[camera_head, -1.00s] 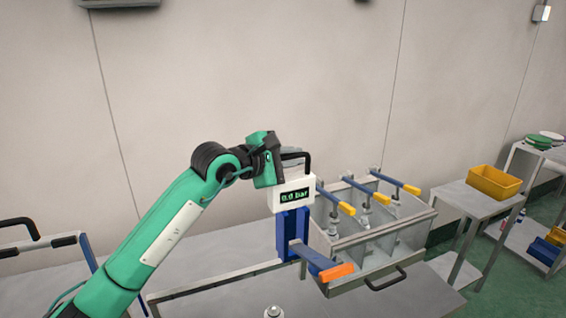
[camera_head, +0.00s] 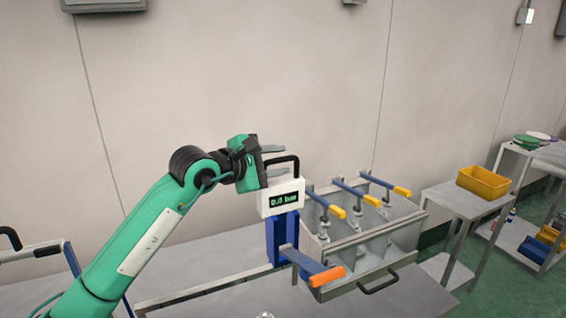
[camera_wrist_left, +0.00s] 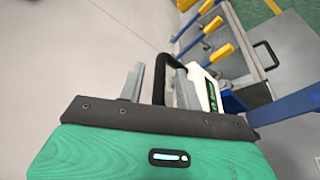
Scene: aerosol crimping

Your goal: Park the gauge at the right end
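The gauge (camera_head: 280,198) is a white box with a green-lit display and a black loop handle (camera_head: 291,159) on top. It sits upright at the top of a blue post (camera_head: 281,239), left of the clamp fixture. My left gripper (camera_head: 274,159) is at the handle, with its two grey fingers spread apart. In the left wrist view, the handle (camera_wrist_left: 160,78) lies between the open fingers, with gaps visible, and part of the gauge (camera_wrist_left: 206,92) shows behind the right finger. My right gripper is not in view.
A grey fixture (camera_head: 375,243) with several blue, yellow-tipped levers stands right of the post. An orange-tipped lever (camera_head: 326,276) projects at the front. A side table (camera_head: 462,200) with a yellow bin (camera_head: 483,182) stands farther right. The bench left of the post looks clear.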

